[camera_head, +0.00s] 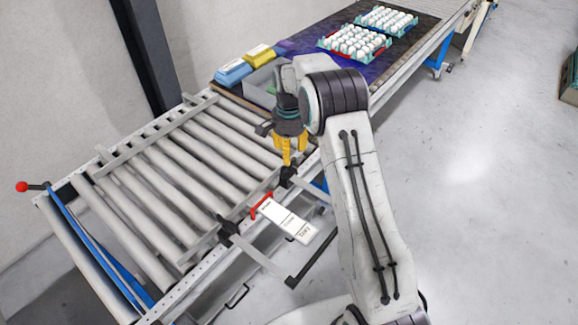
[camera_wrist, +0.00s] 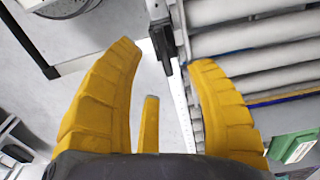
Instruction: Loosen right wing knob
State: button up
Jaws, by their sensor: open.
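The right wing knob (camera_head: 289,176) is a small black part on the near side rail of the roller conveyor (camera_head: 200,273). My gripper (camera_head: 287,162) has yellow fingers pointing down just above this knob, close to it. In the wrist view my gripper (camera_wrist: 163,56) is spread open, with a black knob (camera_wrist: 162,42) showing between and slightly beyond the fingertips. The fingers look empty; contact with the knob cannot be told. A second black knob (camera_head: 228,231) sits further left on the same rail.
A white label plate with a red end (camera_head: 290,222) sticks out between the knobs, near black-ended rods (camera_head: 291,281). A red ball lever (camera_head: 22,187) is at far left. Egg trays (camera_head: 354,43) and coloured boxes (camera_head: 234,71) stand behind.

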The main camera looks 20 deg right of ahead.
aim_at(289, 169)
jog(key=shift+f+p, duration=0.6)
jog(key=shift+f, duration=2.95)
grip_shut()
